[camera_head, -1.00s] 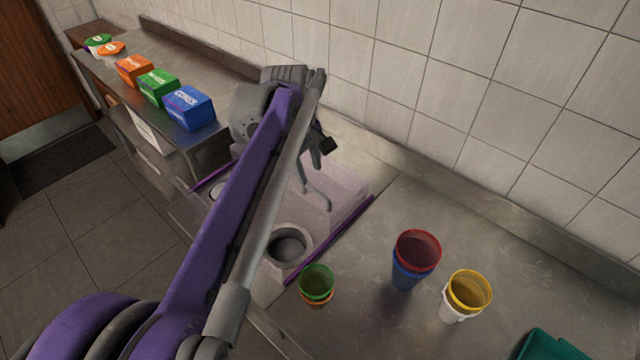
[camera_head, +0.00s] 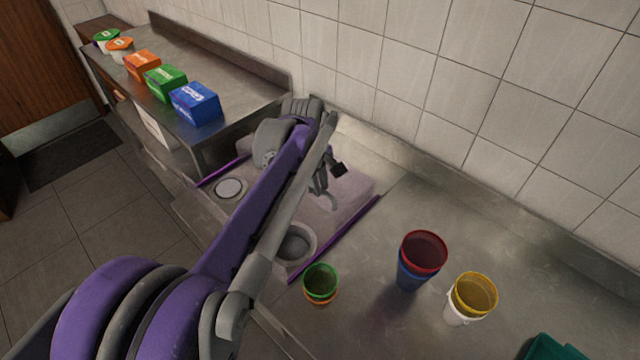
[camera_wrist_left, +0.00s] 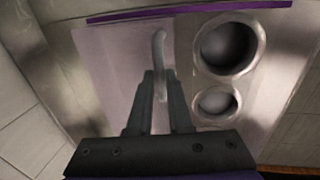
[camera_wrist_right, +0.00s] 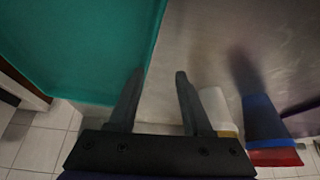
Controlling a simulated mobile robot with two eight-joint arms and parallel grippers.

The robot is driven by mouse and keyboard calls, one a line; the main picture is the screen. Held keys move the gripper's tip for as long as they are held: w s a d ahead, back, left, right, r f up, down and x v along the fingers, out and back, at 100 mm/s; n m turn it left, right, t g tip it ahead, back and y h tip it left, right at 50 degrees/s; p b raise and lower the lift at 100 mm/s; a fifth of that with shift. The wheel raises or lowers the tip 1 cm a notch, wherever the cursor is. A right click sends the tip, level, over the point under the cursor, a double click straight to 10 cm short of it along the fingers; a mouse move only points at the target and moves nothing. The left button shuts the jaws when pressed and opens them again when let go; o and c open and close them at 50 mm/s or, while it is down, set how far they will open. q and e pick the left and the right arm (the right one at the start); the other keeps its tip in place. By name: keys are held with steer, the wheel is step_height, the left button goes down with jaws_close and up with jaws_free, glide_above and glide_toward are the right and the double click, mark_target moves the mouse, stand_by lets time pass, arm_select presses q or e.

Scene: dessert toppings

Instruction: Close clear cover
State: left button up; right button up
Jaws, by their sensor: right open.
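The clear cover (camera_head: 352,190) is a pale, see-through panel at the right rear of the topping station, with a curved grey handle (camera_wrist_left: 159,45). It lies beside the round wells and leaves them exposed. My left gripper (camera_head: 325,178) is over the cover at the handle. In the left wrist view its fingers (camera_wrist_left: 160,75) are close together on either side of the handle, apparently shut on it. My arm hides part of the station in the head view. My right gripper (camera_wrist_right: 160,75) is open and empty, above the counter by a teal object (camera_wrist_right: 80,45).
A large well (camera_head: 296,243) and a smaller one (camera_head: 229,188) lie between purple rails (camera_head: 340,235). Green (camera_head: 321,281), red (camera_head: 424,250) and yellow (camera_head: 475,293) cups stand on the counter. Coloured boxes (camera_head: 195,103) line the back-left counter. A tiled wall bounds the rear.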

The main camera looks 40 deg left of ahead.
arm_select(q)
jaws_close()
stand_by(1.0)
